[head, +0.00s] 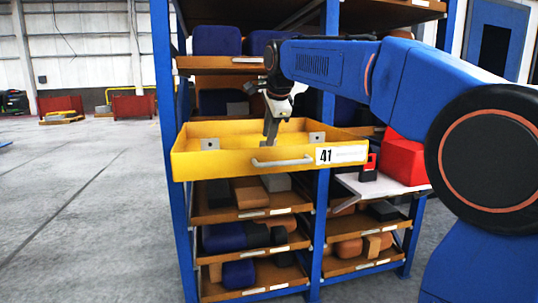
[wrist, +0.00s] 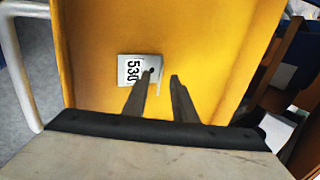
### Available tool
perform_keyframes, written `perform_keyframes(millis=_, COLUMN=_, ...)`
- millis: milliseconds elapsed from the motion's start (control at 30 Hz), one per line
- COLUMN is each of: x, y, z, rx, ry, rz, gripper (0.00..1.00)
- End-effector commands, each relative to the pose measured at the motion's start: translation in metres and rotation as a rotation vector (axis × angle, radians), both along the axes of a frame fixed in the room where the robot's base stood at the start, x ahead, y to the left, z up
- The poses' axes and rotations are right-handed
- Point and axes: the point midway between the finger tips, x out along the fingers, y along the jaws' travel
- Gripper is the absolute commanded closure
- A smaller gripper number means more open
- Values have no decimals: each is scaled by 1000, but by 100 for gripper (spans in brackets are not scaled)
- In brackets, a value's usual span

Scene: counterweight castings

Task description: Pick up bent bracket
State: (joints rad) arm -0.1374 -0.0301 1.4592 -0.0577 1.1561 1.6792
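The yellow drawer (head: 215,168), labelled 41, is pulled out from the rack. In the head view a grey bracket with a hole (head: 209,143) stands at its left and another grey bracket (head: 316,138) at its right. In the wrist view one grey bent bracket (wrist: 155,62) with a hole and a white 530 tag lies in the drawer; I cannot tell which it is in the head view. My gripper (head: 270,140) points down into the drawer. In the wrist view its fingers (wrist: 161,76) are apart, the left one overlapping the bracket's edge. The front wall hides the drawer floor.
The blue rack (head: 319,225) has shelves of blue, brown and grey blocks below and above the drawer. A red box (head: 403,157) sits on a white shelf right of the drawer. The drawer handle (head: 283,162) sticks out in front. The floor at left is clear.

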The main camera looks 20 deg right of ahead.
Motion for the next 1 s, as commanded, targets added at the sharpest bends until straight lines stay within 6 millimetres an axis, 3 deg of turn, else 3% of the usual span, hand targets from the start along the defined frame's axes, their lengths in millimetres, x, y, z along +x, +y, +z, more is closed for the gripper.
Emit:
perform_keyframes(millis=267, x=20, y=-3, z=-30, rx=0, ry=2, rz=-1, gripper=75)
perform_keyframes(millis=500, x=22, y=-2, z=-33, rx=0, ry=1, rz=0, gripper=75)
perform_keyframes(millis=533, x=22, y=-2, z=-33, rx=0, ry=1, rz=0, gripper=77)
perform_keyframes(millis=633, x=22, y=-2, z=-33, rx=0, ry=1, rz=0, gripper=100)
perform_keyframes(millis=1000, x=22, y=-2, z=-31, rx=0, ry=-1, rz=0, gripper=100)
